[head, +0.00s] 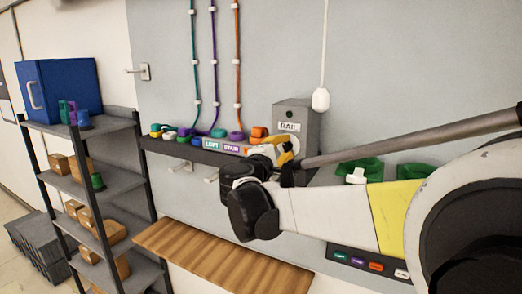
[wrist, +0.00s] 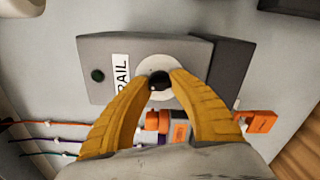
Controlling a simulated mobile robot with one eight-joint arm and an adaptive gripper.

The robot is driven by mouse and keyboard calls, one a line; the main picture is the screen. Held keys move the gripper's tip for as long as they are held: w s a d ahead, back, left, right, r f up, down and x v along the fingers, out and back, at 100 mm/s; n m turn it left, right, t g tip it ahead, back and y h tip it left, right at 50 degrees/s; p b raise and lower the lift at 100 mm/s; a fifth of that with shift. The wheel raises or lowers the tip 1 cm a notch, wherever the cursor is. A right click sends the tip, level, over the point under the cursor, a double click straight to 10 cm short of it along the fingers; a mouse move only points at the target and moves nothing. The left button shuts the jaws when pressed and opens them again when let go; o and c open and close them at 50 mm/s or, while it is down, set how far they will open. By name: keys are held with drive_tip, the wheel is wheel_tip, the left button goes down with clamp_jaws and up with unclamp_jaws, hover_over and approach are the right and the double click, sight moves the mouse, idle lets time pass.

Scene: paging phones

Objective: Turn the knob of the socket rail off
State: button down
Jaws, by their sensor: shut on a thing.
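The grey RAIL box (head: 296,108) is on the wall at the back of the dark shelf, and it fills the upper middle of the wrist view (wrist: 100,50). Its face has a RAIL label (wrist: 121,75), a dark green round lamp (wrist: 97,76) and a pale round plate (wrist: 152,66). The black knob (wrist: 160,79) sits on that plate. My gripper (wrist: 161,84) has its yellow fingertips on either side of the knob, shut on it. In the head view my gripper (head: 286,155) and wrist hide the knob and the box's lower part.
The dark shelf (head: 190,152) holds several coloured plugs and labelled sockets left of the box. Teal, purple and orange cables (head: 238,60) run up the wall. A white pull cord (head: 321,98) hangs to the right. A wooden slatted bench (head: 220,262) is below; a storage rack (head: 110,127) stands left.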

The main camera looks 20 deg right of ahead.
drive_tip(key=n+b, duration=0.1)
drive_tip(key=n, duration=0.5)
idle(0.6)
drive_tip(key=c, duration=1.1)
unclamp_jaws()
drive_tip(key=shift+c, duration=0.2)
drive_tip(key=v, duration=1.2)
drive_tip(key=shift+d+f, duration=0.1)
